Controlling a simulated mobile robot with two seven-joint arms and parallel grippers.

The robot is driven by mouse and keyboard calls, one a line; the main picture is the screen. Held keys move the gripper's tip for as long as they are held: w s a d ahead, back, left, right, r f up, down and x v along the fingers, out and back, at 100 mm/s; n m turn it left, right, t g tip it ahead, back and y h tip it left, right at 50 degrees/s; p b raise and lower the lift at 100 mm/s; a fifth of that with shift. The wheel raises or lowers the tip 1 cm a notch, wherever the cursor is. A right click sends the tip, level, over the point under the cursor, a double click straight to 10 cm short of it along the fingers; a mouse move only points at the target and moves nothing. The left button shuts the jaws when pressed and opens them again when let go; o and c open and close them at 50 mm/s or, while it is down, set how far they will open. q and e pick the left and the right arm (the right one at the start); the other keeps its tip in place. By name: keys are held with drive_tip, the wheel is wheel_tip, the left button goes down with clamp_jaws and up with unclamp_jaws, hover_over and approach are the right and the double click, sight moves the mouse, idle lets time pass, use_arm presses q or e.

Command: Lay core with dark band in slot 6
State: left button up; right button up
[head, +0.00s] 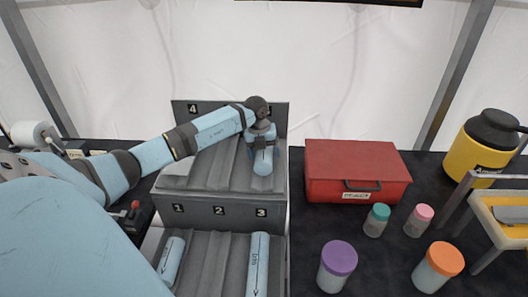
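A stepped grey rack (220,190) stands at the centre left, its lower tier labelled 1, 2 and 3. Its upper tier shows a 4 at the left, and the labels to the right are mostly hidden by my arm. My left gripper (262,141) is over the right-hand groove of the upper tier, at a pale blue core (263,163) whose near end shows. Whether its fingers are closed on this core is unclear, and no dark band can be made out on it. My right gripper is out of view.
Pale cores marked with arrows lie in slot 1 (171,262) and slot 3 (258,265). A red box (356,165) stands close right of the rack. Several capped jars, including a purple-lidded one (338,265), stand before it. A yellow jug (485,150) is far right.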

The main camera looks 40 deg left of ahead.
use_arm(q)
drive_tip(key=shift+o, duration=0.6)
wheel_tip(320, 180, up, 14)
drive_tip(key=s+a+b, duration=0.1)
drive_tip(key=b, duration=0.1)
drive_tip(key=shift+s+a+f, duration=0.2)
drive_tip(key=shift+a, duration=0.15)
